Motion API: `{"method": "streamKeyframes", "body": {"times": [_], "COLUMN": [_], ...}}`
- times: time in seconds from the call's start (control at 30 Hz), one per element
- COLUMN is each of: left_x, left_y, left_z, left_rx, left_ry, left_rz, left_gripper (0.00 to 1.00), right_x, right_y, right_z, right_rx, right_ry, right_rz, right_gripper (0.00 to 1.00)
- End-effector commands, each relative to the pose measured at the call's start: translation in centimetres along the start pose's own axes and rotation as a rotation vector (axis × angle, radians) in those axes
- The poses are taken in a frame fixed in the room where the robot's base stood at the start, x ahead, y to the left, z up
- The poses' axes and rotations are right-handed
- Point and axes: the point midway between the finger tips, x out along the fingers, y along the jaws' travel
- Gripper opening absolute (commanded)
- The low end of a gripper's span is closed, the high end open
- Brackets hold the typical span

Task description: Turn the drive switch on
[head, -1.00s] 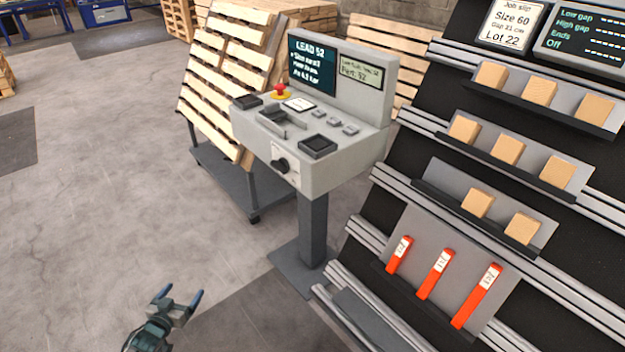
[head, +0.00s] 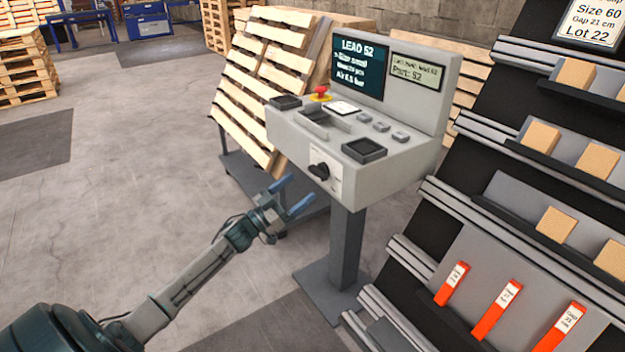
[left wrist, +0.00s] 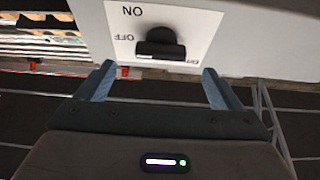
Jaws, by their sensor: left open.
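The drive switch (head: 319,171) is a black rotary knob on a white label plate (head: 325,165), on the front face of the grey console (head: 300,150). In the left wrist view the knob (left wrist: 160,45) lies ahead, between and beyond the fingertips, and the plate (left wrist: 190,18) shows ON and OFF marks, seen upside down. My left gripper (head: 290,195) is open and empty, a little left of and below the switch, apart from it. Its two blue fingers also show in the left wrist view (left wrist: 158,82). My right gripper is not in view.
A red emergency button (head: 320,92) and several small buttons sit on the console top. A slanted rack (head: 470,215) with wooden blocks and orange gauges stands close at the right. A leaning pallet (head: 255,90) on a cart is behind left. The floor at left is clear.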

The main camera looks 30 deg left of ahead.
Motion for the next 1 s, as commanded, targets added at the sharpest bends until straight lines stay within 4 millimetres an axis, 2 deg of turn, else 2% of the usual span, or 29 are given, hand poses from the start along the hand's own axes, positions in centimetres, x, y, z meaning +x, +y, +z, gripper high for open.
{"method": "streamKeyframes", "body": {"times": [0.1,0.3,0.7,0.77,0.93,1.0], "left_x": [2.3,4.7,5.4,5.4,5.4,5.4], "left_y": [0.0,0.0,0.0,0.0,0.0,0.0], "left_z": [-0.1,0.0,0.1,0.1,0.1,0.1], "left_rx": [0.0,0.0,0.0,0.0,0.0,0.0], "left_ry": [0.003,0.001,-0.002,-0.002,-0.002,-0.002], "left_rz": [-0.002,-0.002,-0.002,-0.002,-0.002,-0.002], "left_gripper": [0.87,0.87,0.87,0.77,0.44,0.43], "right_x": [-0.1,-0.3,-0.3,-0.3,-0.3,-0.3], "right_y": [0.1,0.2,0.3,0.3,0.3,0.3], "right_z": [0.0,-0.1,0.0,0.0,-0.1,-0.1], "right_rx": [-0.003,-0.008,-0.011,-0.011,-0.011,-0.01], "right_ry": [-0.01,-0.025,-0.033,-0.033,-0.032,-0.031], "right_rz": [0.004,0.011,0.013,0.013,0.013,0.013], "right_gripper": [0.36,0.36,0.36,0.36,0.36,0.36]}}
